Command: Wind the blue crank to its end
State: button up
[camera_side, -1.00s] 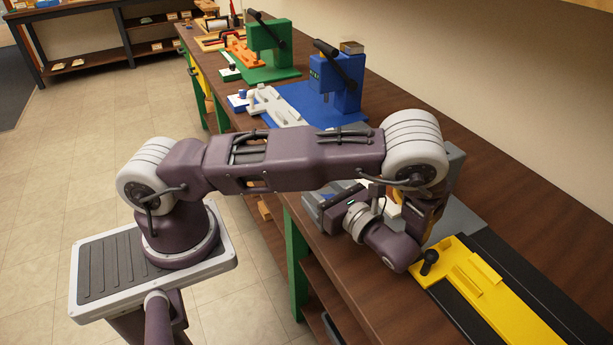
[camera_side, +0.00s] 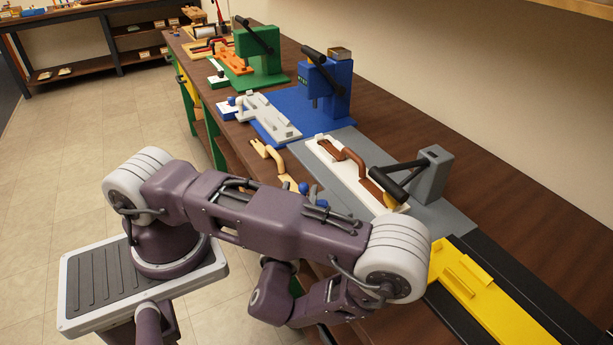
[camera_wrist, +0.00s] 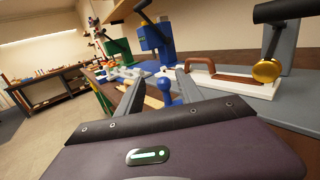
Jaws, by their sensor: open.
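In the wrist view, a small blue part with a round knob (camera_wrist: 165,84) shows low, between the fingers of my gripper (camera_wrist: 159,88). It looks like the blue crank, but its base is hidden behind my wrist housing. In the side view, small blue knobs (camera_side: 304,188) show at the near bench edge, just behind my forearm. My gripper is open, with its two grey fingers apart and nothing held between them. I cannot tell how far the knob lies beyond the fingertips. My gripper is hidden in the side view by my arm.
A grey press (camera_side: 433,172) with a black lever stands beside a white plate (camera_side: 320,150) with a brown handle. A blue press (camera_side: 335,85) and green press (camera_side: 260,50) stand farther back. A yellow block (camera_side: 480,300) lies front right. The bench strip along the wall is clear.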

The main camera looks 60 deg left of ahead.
aim_at(305, 184)
jog(key=shift+s+d+f+m+t+h, duration=0.1)
jog(key=shift+s+f+m+t+h, duration=0.15)
jog(key=shift+f+m+h, duration=0.35)
jog(key=shift+w+a, duration=0.25)
jog(key=shift+w, duration=0.1)
jog(key=x, duration=0.6)
jog(key=shift+w, duration=0.15)
grip_shut()
